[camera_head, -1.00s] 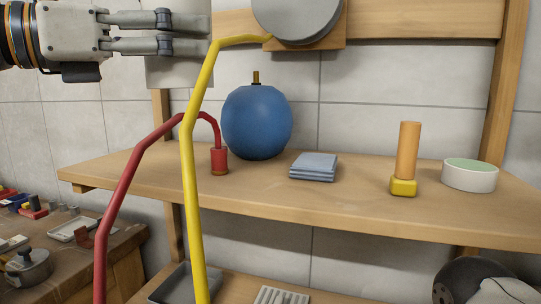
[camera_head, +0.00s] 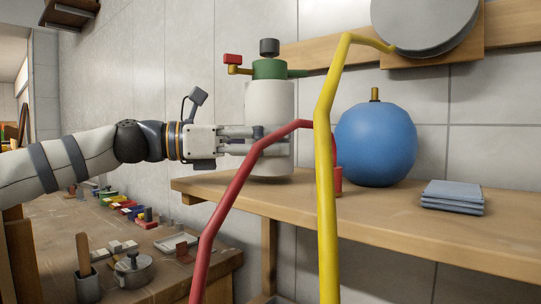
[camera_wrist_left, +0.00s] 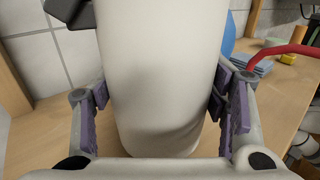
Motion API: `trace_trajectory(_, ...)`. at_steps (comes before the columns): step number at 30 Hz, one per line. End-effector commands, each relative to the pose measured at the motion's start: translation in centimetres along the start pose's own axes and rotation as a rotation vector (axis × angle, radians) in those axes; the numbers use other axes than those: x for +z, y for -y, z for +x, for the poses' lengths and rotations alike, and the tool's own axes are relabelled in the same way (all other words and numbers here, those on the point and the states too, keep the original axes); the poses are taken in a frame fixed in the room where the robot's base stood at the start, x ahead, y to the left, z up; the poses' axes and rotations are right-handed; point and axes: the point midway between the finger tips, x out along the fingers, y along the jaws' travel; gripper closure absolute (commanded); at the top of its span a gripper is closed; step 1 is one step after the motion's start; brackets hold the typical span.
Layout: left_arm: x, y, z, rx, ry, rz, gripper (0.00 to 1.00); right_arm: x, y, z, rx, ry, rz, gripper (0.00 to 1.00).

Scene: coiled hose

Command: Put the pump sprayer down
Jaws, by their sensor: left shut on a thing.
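The pump sprayer (camera_head: 270,105) is a white cylinder with a green cap, a dark knob on top and a red-tipped nozzle at its left. It stands upright at the left end of the wooden shelf (camera_head: 400,220), its bottom at or just above the board; I cannot tell if it touches. My left gripper (camera_head: 245,143) comes from the left and is shut around its lower body. In the left wrist view the white body (camera_wrist_left: 165,75) fills the space between the purple-padded fingers. My right gripper is not in view.
A blue ball-shaped tank (camera_head: 375,145) is right of the sprayer, with a stack of grey-blue cloths (camera_head: 453,197) farther right. A yellow hose (camera_head: 325,180) and a red hose (camera_head: 235,190) rise in front of the shelf. A lower bench (camera_head: 150,265) with small items is at left.

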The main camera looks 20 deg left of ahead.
Motion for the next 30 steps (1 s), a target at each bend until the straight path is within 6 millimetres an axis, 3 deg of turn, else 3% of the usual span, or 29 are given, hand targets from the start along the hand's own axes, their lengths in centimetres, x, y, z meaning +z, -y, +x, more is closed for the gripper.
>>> trace_trajectory(2, -1.6, -0.1, 0.0, 0.002, 0.0, -0.005, 0.81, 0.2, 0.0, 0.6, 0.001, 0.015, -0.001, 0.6)
trace_trajectory(11, -1.5, 0.0, -0.1, 0.002, 0.003, 0.001, 0.81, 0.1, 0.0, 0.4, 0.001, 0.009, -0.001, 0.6)
trace_trajectory(12, -1.6, 0.0, 0.0, 0.002, 0.0, 0.0, 0.27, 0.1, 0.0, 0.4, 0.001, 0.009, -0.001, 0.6)
trace_trajectory(14, -1.6, 0.0, 0.0, 0.002, 0.0, 0.0, 0.13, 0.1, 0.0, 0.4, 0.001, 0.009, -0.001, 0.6)
trace_trajectory(25, -1.4, 0.0, -0.2, 0.003, 0.001, 0.0, 0.13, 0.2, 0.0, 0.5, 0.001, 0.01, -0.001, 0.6)
trace_trajectory(30, -0.9, 0.0, -4.2, 0.007, 0.006, 0.004, 0.13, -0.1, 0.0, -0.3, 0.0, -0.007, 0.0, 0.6)
